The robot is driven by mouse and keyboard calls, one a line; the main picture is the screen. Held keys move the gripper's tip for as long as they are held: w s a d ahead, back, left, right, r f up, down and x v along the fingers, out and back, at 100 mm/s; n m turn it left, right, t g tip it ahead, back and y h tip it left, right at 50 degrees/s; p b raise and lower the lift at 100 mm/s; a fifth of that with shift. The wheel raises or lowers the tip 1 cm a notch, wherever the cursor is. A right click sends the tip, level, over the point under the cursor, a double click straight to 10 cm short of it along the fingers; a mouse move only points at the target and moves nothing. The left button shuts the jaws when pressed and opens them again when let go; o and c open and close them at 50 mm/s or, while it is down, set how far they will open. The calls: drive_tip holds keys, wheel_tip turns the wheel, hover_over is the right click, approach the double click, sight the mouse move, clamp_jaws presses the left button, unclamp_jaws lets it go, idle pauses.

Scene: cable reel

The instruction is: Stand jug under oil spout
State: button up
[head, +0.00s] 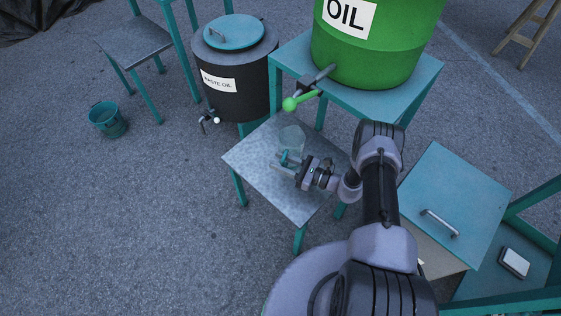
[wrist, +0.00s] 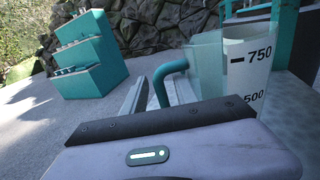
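The jug (head: 291,136) is clear with a teal handle, and it looks upright on or just above the bare metal table (head: 255,165). It is below and in front of the green oil drum (head: 365,60), whose spout (head: 318,78) has a green ball lever. In the wrist view the jug (wrist: 245,65) shows 750 and 500 marks at the right. My gripper (head: 281,162) is at the jug's near side. In the wrist view, its fingers (wrist: 158,95) lie on either side of the handle. Whether they press on it is unclear.
A black waste oil drum (head: 240,85) with its own tap stands behind left. A teal cabinet (head: 455,200) stands at the right. Open asphalt lies at the left front.

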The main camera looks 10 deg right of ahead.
drive_tip(key=shift+d+r, duration=0.1)
drive_tip(key=shift+r, duration=0.15)
drive_tip(key=p+v, duration=0.2)
drive_tip(key=v, duration=0.9)
drive_tip(key=shift+s+d+p, duration=0.3)
drive_tip(key=shift+f, duration=0.1)
